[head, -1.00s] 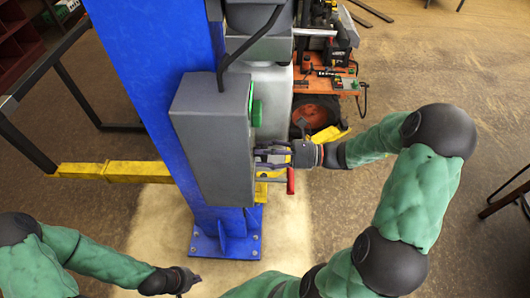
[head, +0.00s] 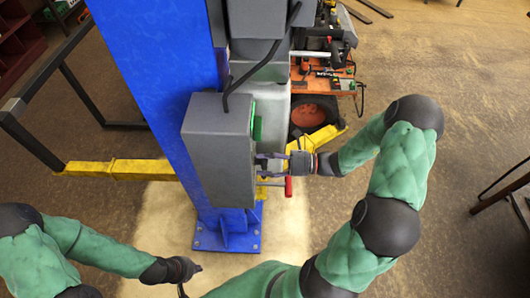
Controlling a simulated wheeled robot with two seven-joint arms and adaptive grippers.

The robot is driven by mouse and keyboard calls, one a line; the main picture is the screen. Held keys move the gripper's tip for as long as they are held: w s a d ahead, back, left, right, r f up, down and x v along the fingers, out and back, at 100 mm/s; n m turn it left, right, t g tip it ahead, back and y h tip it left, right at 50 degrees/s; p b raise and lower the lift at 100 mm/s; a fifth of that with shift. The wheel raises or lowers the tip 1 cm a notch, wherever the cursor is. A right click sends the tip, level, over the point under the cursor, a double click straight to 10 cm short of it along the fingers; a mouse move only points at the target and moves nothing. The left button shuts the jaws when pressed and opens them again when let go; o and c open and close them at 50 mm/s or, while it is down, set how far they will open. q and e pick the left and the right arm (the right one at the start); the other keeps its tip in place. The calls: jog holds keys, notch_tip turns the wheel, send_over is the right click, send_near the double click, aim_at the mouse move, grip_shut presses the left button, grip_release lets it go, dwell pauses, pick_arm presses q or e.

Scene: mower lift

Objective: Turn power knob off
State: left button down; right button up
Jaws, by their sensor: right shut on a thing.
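A grey control box (head: 216,150) is mounted on the blue lift post (head: 165,75). A green button (head: 258,128) shows on its right-hand face. My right gripper (head: 268,163) reaches in from the right and is shut at that face, below the green button. The power knob is not clearly visible; the gripper covers the spot where its fingers close. A lever with a red handle (head: 288,187) sticks out just below the gripper. My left gripper (head: 192,272) hangs low at the bottom, away from the box; its fingers are too small and dark to read.
An orange mower (head: 325,75) stands behind the post at the upper right. A yellow lift arm (head: 115,169) extends left from the post. A dark metal frame (head: 62,75) stands at the left. A table edge (head: 500,190) shows at the far right. The floor at right is open.

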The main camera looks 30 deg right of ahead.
jog(key=m+p, duration=0.6)
jog(key=p, duration=0.1)
jog(key=shift+s+a+m, duration=0.2)
jog(key=shift+m, duration=0.1)
jog(key=m+p, duration=0.2)
jog(key=shift+m, duration=0.3)
jog(key=shift+f+m+p, duration=0.15)
jog(key=shift+m+p, duration=1.05)
jog(key=shift+m, duration=0.5)
jog(key=o, duration=0.9)
jog(key=shift+o, duration=1.1)
